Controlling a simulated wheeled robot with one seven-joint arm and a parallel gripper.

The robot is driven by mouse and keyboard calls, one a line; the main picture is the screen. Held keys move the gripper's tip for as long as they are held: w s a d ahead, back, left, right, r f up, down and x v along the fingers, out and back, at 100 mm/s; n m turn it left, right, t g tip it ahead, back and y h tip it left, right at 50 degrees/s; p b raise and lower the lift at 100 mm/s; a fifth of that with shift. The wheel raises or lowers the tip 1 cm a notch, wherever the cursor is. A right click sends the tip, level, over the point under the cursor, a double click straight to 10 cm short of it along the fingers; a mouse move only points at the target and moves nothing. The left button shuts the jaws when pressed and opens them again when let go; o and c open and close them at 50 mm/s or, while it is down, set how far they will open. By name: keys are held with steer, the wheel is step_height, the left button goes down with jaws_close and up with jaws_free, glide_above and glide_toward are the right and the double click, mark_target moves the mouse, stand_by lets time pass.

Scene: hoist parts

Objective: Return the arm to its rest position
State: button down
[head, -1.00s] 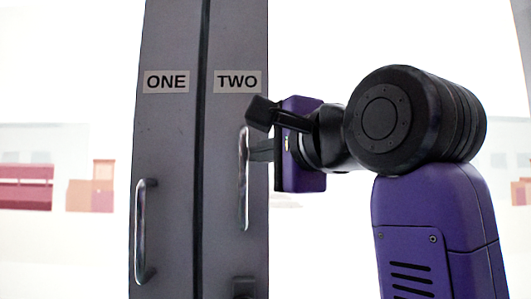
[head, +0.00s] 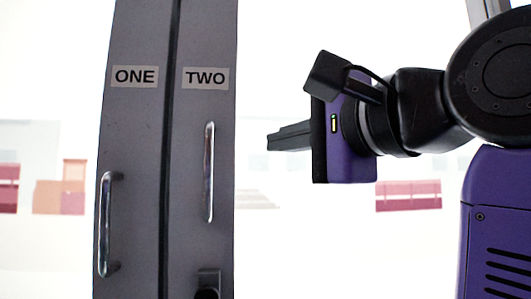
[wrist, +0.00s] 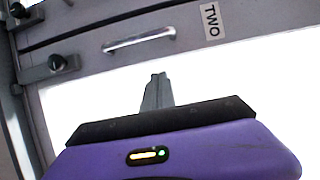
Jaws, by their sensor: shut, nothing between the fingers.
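My gripper (head: 272,138) is in the head view, right of the grey cabinet and clear of it, its fingers pointing left. Its fingers are shut with nothing between them. It also shows in the wrist view (wrist: 158,78), with the fingers together below the cabinet front. My purple and black arm reaches in from the right of the head view. The door labelled TWO (head: 203,130) has an upright metal handle (head: 209,172), apart from my fingers. This handle also shows in the wrist view (wrist: 139,40).
The door labelled ONE (head: 133,140) stands left of door TWO, with its own metal handle (head: 105,225). A dark latch-like fitting (head: 208,284) sits low on door TWO. The space between the cabinet and my arm looks clear.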

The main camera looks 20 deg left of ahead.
steer(key=shift+s+d, duration=0.2)
steer(key=shift+d, duration=0.1)
